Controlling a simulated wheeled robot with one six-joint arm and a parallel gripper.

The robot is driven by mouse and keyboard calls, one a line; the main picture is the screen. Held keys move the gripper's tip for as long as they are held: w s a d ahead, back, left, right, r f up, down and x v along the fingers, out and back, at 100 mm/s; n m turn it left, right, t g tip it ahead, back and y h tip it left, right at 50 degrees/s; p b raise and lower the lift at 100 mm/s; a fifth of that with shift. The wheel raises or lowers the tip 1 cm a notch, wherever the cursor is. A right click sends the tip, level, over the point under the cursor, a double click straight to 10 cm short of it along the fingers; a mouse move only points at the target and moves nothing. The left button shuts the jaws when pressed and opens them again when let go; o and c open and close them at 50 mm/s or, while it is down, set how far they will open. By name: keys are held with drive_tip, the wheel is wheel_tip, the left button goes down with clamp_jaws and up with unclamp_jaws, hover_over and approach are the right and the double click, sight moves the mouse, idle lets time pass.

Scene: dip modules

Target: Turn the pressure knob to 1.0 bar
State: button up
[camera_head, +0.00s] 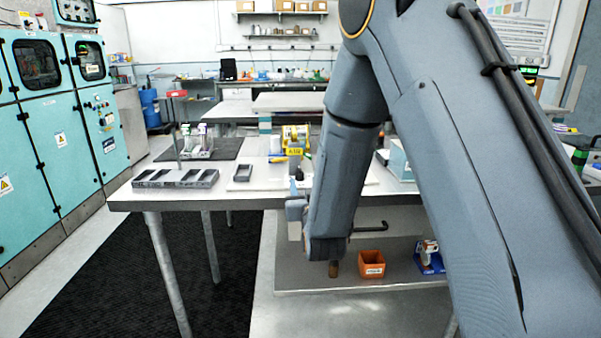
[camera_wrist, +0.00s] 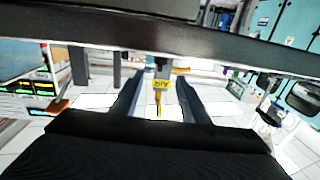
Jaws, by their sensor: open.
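The label also shows upside down in the wrist view (camera_wrist: 163,84), near the middle between my fingers. The pressure knob and its scale are too small to make out. My gripper (camera_head: 295,188) is in front of the unit at the table's near edge, partly hidden by my arm. In the wrist view my gripper (camera_wrist: 158,106) is open, its two dark fingers apart and nothing held between them.
An orange bin (camera_head: 371,264) sits on the lower shelf. Teal cabinets (camera_head: 50,130) line the left wall.

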sight(301, 174)
drive_tip(key=w, duration=0.4)
drive_tip(key=w+p, duration=0.1)
drive_tip(key=w, duration=0.2)
drive_tip(key=shift+w+a, duration=0.1)
drive_tip(key=shift+a, duration=0.2)
clamp_jaws()
drive_tip(key=shift+d+y, duration=0.1)
drive_tip(key=shift+y, duration=0.2)
drive_tip(key=n+g+y+b, duration=0.1)
drive_tip(key=n+y, duration=0.1)
drive_tip(key=d+n+y+b, duration=0.1)
drive_tip(key=n+y, duration=0.1)
drive_tip(key=y, duration=0.1)
drive_tip(key=shift+w+d+f+g+y+b, duration=0.1)
drive_tip(key=shift+w+g+y+b, duration=0.1)
drive_tip(key=shift+g+y+b, duration=0.15)
drive_tip(key=shift+w+d+n+g+y+b, duration=0.15)
drive_tip(key=shift+n+g+y+b, duration=0.05)
drive_tip(key=shift+n+g+y, duration=1.05)
drive_tip(key=shift+w+d+n+g+y+b, duration=0.1)
drive_tip(key=shift+d+n+g+y+b, duration=0.1)
drive_tip(key=shift+n+g+y, duration=0.95)
drive_tip(key=shift+a+t+y, duration=0.1)
drive_tip(key=shift+t+y, duration=0.15)
drive_tip(key=shift+y, duration=0.1)
unclamp_jaws()
